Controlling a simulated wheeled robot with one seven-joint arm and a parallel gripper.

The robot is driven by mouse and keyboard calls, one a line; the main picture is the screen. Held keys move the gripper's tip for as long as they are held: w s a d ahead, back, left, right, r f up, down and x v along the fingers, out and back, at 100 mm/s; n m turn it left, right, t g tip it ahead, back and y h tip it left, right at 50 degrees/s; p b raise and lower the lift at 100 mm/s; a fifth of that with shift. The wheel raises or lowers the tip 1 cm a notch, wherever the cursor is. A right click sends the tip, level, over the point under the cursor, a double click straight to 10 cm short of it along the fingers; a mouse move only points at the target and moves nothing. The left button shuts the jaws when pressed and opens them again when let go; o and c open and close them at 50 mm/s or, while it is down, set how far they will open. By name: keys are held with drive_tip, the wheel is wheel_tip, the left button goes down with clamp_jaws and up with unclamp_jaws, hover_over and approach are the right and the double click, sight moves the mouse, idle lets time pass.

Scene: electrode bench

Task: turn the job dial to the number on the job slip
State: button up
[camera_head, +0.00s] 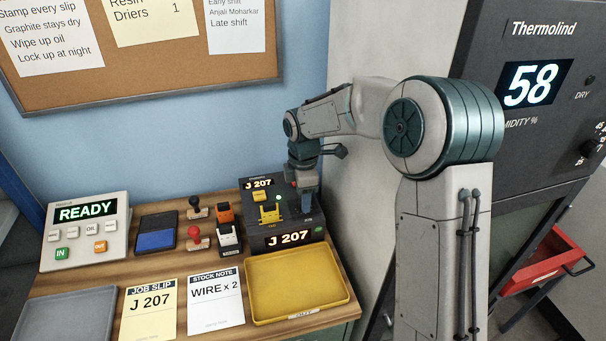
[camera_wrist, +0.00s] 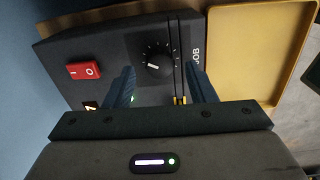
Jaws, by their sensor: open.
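The job slip (camera_head: 149,308) lies on the bench and reads J 207. The dark job unit (camera_head: 262,225) stands at the back right of the bench; its upper display (camera_head: 259,184) and front display (camera_head: 289,238) both read J 207. The job dial (camera_wrist: 154,62), a black knob with a white pointer and tick marks around it, shows in the wrist view. My gripper (camera_wrist: 161,72) is open, one finger on each side of the dial; I cannot tell whether they touch it. In the head view my gripper (camera_head: 307,205) is over the unit's right side and hides the dial.
A red rocker switch (camera_wrist: 84,70) sits beside the dial. A yellow tray (camera_head: 298,284) lies in front of the unit. Stamps (camera_head: 195,236), an ink pad (camera_head: 156,233), a READY panel (camera_head: 84,229) and a WIRE x 2 stock note (camera_head: 216,303) are to the left.

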wheel_tip(320, 180, up, 12)
drive_tip(key=b, duration=0.1)
drive_tip(key=shift+s+r, duration=0.15)
drive_tip(key=shift+s, duration=0.05)
